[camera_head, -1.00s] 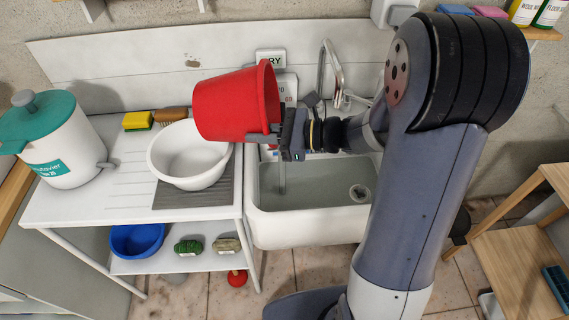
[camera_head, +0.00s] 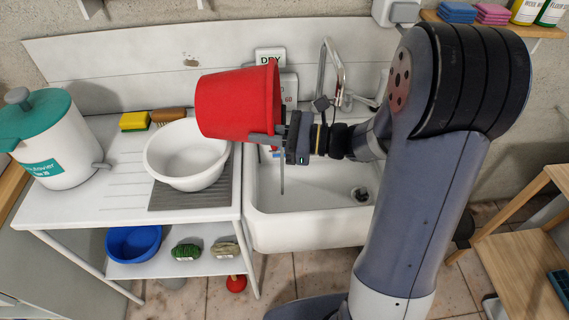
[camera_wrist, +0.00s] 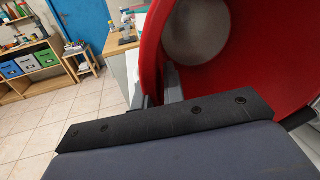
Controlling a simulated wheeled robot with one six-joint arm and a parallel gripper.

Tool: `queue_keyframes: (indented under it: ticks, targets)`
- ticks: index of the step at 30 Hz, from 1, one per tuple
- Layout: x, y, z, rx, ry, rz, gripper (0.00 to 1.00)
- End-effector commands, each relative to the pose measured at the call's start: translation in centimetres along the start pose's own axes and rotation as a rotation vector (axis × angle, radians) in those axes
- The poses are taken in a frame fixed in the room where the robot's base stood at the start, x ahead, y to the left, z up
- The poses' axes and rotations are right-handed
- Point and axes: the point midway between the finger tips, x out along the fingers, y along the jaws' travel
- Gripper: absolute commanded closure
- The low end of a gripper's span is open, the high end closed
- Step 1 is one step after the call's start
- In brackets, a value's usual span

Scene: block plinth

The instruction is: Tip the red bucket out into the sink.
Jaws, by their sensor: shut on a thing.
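The red bucket (camera_head: 236,104) lies nearly on its side in the air, its mouth toward the right and its base toward the left. My gripper (camera_head: 272,139) is shut on the bucket near its rim, on the lower right. The white sink (camera_head: 305,230) is below and to the right of the bucket, and the bucket's body hangs over the bowl side. In the wrist view, the bucket's red inside (camera_wrist: 250,60) fills the upper right, with a pale round patch at its bottom. I see no stream falling from it.
A white bowl (camera_head: 183,160) stands on the draining board (camera_head: 95,190) under the bucket. A tap (camera_head: 332,70) rises behind the sink. A teal-lidded white container (camera_head: 55,145) stands at left, a wooden shelf unit (camera_head: 520,255) at right.

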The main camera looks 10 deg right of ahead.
Motion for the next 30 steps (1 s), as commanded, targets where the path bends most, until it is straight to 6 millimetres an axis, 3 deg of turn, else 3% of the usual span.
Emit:
queue_keyframes:
  ticks: [17, 30]
  targets:
    - [-0.6, 0.0, -0.6, 0.006, -0.064, -0.009, 1.0]
    - [2.4, -0.2, 3.5, -0.023, 0.205, 0.038, 1.0]
